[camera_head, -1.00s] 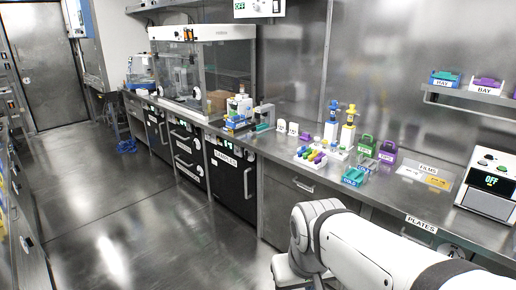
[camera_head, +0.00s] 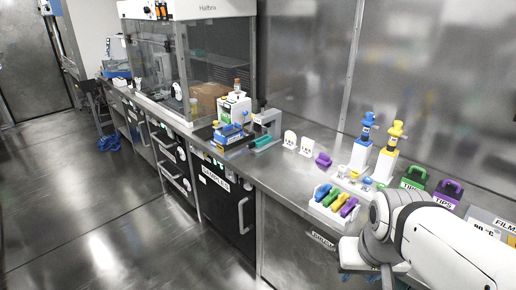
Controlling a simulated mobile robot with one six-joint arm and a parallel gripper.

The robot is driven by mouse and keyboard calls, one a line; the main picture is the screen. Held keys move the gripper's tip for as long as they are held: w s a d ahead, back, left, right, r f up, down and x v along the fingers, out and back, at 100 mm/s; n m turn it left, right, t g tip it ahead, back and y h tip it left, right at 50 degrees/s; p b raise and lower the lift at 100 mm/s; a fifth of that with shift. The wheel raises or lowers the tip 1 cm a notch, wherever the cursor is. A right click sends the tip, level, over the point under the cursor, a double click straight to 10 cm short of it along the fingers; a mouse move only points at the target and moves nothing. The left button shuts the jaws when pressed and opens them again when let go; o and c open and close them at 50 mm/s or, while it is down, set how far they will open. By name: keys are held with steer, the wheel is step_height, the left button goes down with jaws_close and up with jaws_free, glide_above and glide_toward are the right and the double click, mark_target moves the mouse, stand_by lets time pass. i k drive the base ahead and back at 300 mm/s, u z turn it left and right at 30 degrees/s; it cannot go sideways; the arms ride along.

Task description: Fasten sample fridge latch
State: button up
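The sample fridge (camera_head: 222,205) is a black-fronted unit under the bench, left of the picture's middle, with a white label reading SAMPLES. Its door looks closed, flush with the bench front. A pale vertical handle (camera_head: 242,215) runs down its right side. A small light fitting (camera_head: 248,185) sits near the top right of the door; it is too small to tell whether this is the latch or how it is set. My white arm shows at lower right, over the bench front, well to the right of the fridge. My gripper's fingers cannot be made out.
The steel bench (camera_head: 268,180) holds a blue-fronted device (camera_head: 228,132), a rack of coloured items (camera_head: 334,204), two pipettes on stands (camera_head: 387,150) and tip boxes (camera_head: 415,177). A glass-fronted hood (camera_head: 160,65) stands farther back. The floor (camera_head: 110,230) on the left is open.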

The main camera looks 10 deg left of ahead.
mark_target(242, 182)
steer(key=u, duration=0.5)
steer(key=i, duration=1.15)
steer(key=u, duration=1.1)
steer(key=i, duration=0.4)
steer(key=u, duration=0.2)
steer(key=k, duration=0.85)
steer(key=u, duration=0.15)
steer(key=i, duration=0.85)
steer(key=z, duration=0.05)
